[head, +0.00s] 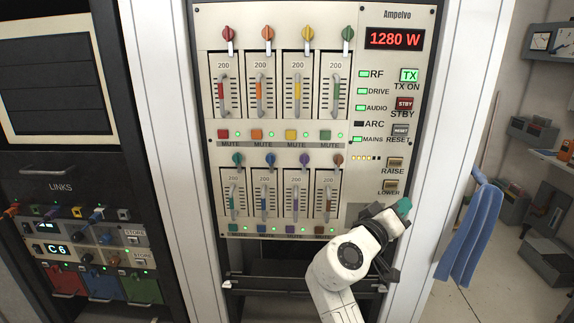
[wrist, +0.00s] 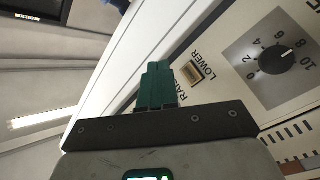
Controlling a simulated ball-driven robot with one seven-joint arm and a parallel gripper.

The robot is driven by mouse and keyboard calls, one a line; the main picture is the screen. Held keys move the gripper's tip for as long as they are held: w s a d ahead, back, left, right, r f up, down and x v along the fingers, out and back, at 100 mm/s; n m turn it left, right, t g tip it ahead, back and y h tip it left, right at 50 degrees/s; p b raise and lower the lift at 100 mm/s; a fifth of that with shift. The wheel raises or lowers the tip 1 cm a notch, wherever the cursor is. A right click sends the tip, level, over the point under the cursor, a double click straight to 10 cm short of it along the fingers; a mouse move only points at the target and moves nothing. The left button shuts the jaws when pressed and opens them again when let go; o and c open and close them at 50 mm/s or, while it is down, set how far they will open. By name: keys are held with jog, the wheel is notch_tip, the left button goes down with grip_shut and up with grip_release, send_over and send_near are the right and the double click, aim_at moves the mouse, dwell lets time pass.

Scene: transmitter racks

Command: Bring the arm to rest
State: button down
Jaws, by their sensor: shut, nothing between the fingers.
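My gripper (head: 404,207) shows in the head view at the end of my white arm, in front of the lower right of the transmitter rack panel (head: 210,150). Its green fingers are together and hold nothing. In the wrist view my gripper (wrist: 157,72) points up past the panel's edge, with the LOWER button (wrist: 191,72) just to its right. The arm is bent, with its forearm rising from the bottom of the head view. I cannot tell the exact gap between the fingers and the panel.
The panel carries several sliders, coloured knobs and a red 1280 W display (head: 394,39). A black numbered dial (wrist: 284,54) shows in the wrist view. A blue cloth (head: 470,232) hangs right of the rack. A LINKS rack (head: 62,187) stands left. Floor shows at right.

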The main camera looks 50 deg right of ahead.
jog(key=s+a+f+n+t+y, duration=0.15)
jog(key=a+f+y, duration=0.4)
jog(key=f, duration=0.55)
jog(key=s+a+f+n+t+y, duration=0.1)
jog(key=a+f+n+t+y, duration=0.35)
jog(key=f, duration=0.75)
jog(key=s+a+f+n+g+y, duration=0.1)
jog(key=s+a+f+y, duration=0.3)
jog(key=a, duration=0.6)
jog(key=s+a+f+n+g+y, duration=0.1)
jog(key=s+a+f+y, duration=0.3)
jog(key=a, duration=0.5)
notch_tip(320, 180, down, 2)
jog(key=shift+s+a+f+n+g+y, duration=0.1)
jog(key=shift+s+a+n+g+y, duration=0.25)
jog(key=shift+g, duration=0.35)
